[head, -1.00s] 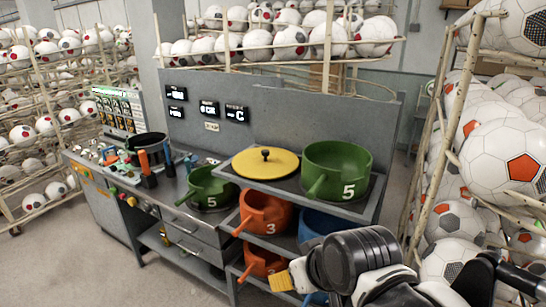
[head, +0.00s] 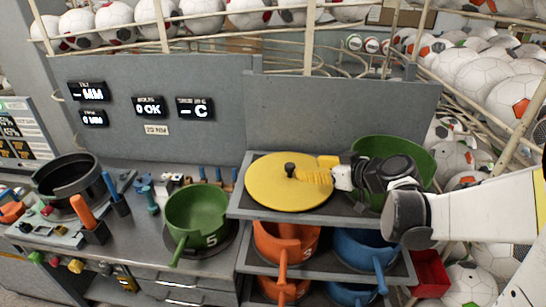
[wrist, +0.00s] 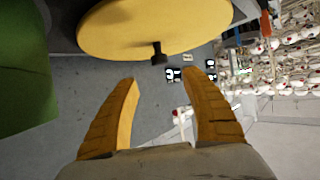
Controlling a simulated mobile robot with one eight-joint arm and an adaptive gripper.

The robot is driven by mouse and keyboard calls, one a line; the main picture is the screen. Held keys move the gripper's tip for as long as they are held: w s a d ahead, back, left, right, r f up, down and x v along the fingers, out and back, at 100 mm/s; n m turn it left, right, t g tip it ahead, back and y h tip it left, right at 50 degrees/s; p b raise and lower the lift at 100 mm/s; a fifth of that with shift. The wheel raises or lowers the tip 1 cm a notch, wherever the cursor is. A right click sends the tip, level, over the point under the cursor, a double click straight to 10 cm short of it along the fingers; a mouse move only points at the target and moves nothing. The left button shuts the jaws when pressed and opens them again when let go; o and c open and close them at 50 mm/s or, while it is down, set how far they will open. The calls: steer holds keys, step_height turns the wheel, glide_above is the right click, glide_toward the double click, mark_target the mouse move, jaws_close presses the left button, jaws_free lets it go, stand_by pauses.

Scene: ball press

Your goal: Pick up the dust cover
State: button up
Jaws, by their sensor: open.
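The dust cover appears to be the round yellow lid (head: 275,190) with a black knob (head: 289,170) at its middle. It lies flat on the top shelf. In the wrist view the yellow lid (wrist: 150,30) fills the upper middle, and its knob (wrist: 158,53) stands out just beyond the fingertips. My gripper (head: 312,174) reaches in from the right, its yellow fingers over the right part of the lid near the knob. In the wrist view my gripper (wrist: 161,78) is open, with nothing between its fingers. The knob is roughly in line with the gap.
A large green pot (head: 410,150) stands behind my wrist on the same shelf, partly hidden. Orange (head: 285,240) and blue (head: 362,245) pots sit on the shelf below. A smaller green pot (head: 197,210) stands on the bench at left. A grey panel (head: 340,110) rises behind.

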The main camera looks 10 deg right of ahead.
mark_target(291, 165)
steer(key=x, duration=0.3)
steer(key=shift+w+f, duration=0.3)
steer(key=shift+w, duration=0.05)
steer(key=shift+w+a+f, duration=0.25)
steer(key=shift+w+a, duration=0.2)
steer(key=shift+w, duration=0.05)
steer(key=b+x, duration=0.1)
steer(key=x, duration=0.3)
steer(key=shift+w+a+f, duration=0.1)
steer(key=shift+w, duration=0.15)
jaws_close()
